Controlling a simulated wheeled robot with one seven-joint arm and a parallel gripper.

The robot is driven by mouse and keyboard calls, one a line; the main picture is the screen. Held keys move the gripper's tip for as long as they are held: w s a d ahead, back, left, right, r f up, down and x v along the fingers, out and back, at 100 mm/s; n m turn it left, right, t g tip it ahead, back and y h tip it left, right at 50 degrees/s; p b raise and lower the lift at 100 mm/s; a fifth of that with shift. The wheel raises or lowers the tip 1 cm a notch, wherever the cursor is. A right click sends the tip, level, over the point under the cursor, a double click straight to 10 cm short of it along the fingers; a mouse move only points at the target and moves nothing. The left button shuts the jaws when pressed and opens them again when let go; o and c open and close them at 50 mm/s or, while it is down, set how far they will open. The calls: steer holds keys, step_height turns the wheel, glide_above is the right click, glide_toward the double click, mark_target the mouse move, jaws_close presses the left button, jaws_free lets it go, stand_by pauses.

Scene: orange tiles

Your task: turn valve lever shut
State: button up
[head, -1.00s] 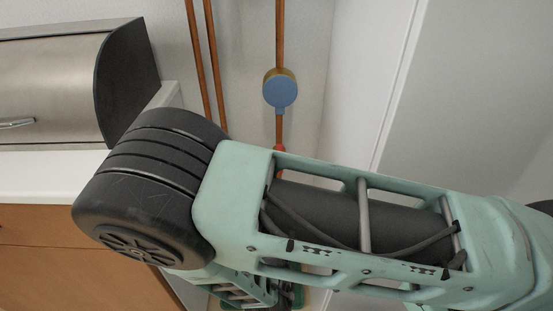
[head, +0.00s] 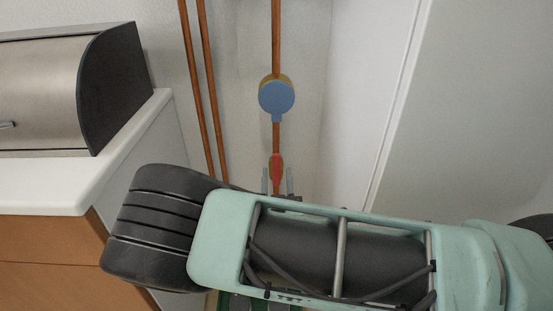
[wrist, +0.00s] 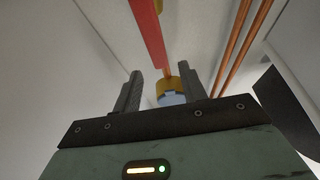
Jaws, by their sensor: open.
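The red valve lever (head: 277,168) sits on the vertical copper pipe (head: 276,40) and points along it, below a round blue-faced gauge (head: 276,97). In the wrist view the lever (wrist: 148,35) is a long red bar running down from the top edge towards the space between the fingertips. My gripper (head: 277,179) is open, its two fingers pointing up on either side of the lever's lower part in the head view. In the wrist view my gripper (wrist: 163,76) has nothing between its fingers that I can see gripped. Contact cannot be told. My arm hides the pipe below.
Two more copper pipes (head: 205,90) run down the wall to the left. A counter (head: 60,190) with a metal bread bin (head: 50,95) stands at the left. A white panel (head: 370,100) is at the right. The wall around the gauge is clear.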

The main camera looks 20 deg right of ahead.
mark_target(277, 161)
steer(key=x, duration=0.6)
steer(key=shift+c, duration=0.3)
steer(key=shift+f, duration=0.1)
jaws_close()
